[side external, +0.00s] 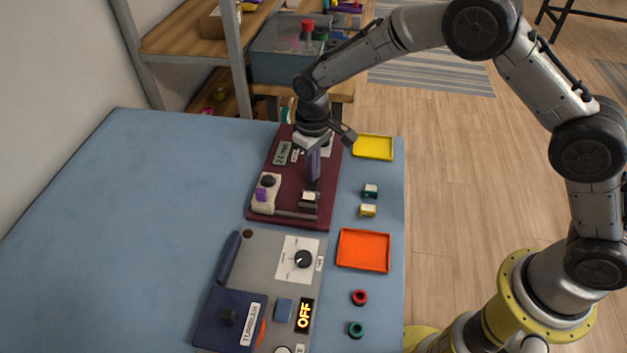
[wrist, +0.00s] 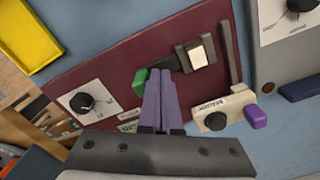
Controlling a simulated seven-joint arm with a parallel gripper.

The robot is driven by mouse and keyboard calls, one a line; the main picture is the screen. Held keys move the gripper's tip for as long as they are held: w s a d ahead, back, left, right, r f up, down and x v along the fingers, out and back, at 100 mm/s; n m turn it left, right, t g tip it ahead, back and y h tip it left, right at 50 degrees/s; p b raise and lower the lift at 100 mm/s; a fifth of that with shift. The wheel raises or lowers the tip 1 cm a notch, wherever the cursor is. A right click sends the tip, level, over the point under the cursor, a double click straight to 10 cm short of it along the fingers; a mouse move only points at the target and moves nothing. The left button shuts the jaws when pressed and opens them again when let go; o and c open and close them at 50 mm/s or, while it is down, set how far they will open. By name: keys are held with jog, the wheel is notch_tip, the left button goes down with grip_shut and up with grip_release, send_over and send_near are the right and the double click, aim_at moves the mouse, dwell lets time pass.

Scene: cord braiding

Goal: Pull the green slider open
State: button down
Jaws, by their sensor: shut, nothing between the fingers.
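The green slider (wrist: 140,82) shows in the wrist view as a small green piece on the dark red panel (wrist: 120,58), just left of my fingertips. Part of it may be hidden behind the fingers, and I cannot tell whether they touch it. My gripper (wrist: 159,74) has its purple fingers shut together with nothing between them. In the side external view my gripper (side external: 313,180) points down over the middle of the dark red panel (side external: 285,212); I cannot make out the green slider there.
A black bracket with a cream block (wrist: 198,54) is right of the fingers. A dial (wrist: 83,103) and a purple button (wrist: 255,116) are on the panel. A yellow tray (side external: 373,147), an orange tray (side external: 363,251) and small blocks lie right. A grey panel (side external: 262,262) is nearer.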

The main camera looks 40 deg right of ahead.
jog(key=shift+w+d, duration=0.8)
jog(key=shift+a, duration=0.1)
jog(key=shift+s+a+r, duration=0.1)
jog(key=shift+s+a, duration=0.25)
jog(key=shift+s, duration=0.1)
notch_tip(320, 180, up, 11)
dwell(1.0)
